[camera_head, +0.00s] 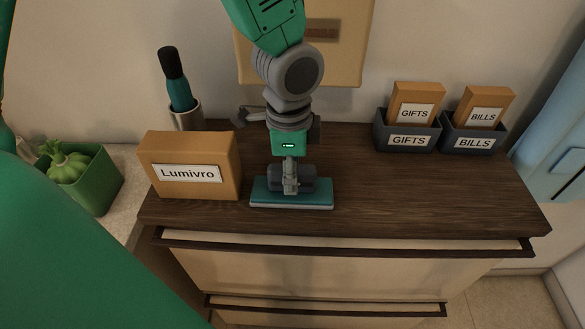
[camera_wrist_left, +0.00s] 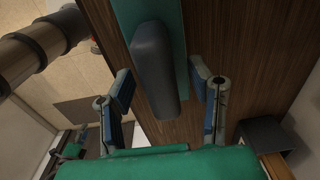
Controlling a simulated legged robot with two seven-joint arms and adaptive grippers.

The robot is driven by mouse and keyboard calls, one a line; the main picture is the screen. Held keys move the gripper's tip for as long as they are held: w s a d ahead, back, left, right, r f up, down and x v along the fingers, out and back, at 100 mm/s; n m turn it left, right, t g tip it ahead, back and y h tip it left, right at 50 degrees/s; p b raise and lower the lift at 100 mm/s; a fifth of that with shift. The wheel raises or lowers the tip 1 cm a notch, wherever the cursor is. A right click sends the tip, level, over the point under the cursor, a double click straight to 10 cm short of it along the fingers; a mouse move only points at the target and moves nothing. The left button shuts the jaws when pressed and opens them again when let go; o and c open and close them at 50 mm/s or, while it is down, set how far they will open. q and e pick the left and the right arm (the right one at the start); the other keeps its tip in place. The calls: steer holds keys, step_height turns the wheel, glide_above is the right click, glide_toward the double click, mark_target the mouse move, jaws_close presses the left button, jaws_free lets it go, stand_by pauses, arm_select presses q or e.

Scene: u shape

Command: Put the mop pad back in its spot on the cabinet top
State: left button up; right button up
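The mop pad (camera_head: 262,192) is a flat teal slab with a pale lower edge and a dark grey grip on top. It lies flat on the dark wooden cabinet top (camera_head: 365,195), near the front edge. My left gripper (camera_head: 291,182) is over the pad, in front of its grip. In the left wrist view the two fingers of the left gripper (camera_wrist_left: 161,76) stand open on either side of the grey grip (camera_wrist_left: 153,62), with gaps showing. The teal pad (camera_wrist_left: 150,8) lies beneath the grip.
A "Lumivro" box (camera_head: 190,165) stands close left of the pad. A cup (camera_head: 188,118) holding a dark-topped teal item is behind it. GIFTS (camera_head: 407,137) and BILLS (camera_head: 474,139) trays stand at back right. The cabinet top right of the pad is clear.

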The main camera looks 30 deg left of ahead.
arm_select(q)
step_height(320, 180, up, 12)
steer(key=shift+r+p, duration=0.15)
steer(key=shift+p, duration=0.25)
stand_by(0.3)
steer(key=shift+s+a, duration=0.1)
stand_by(0.3)
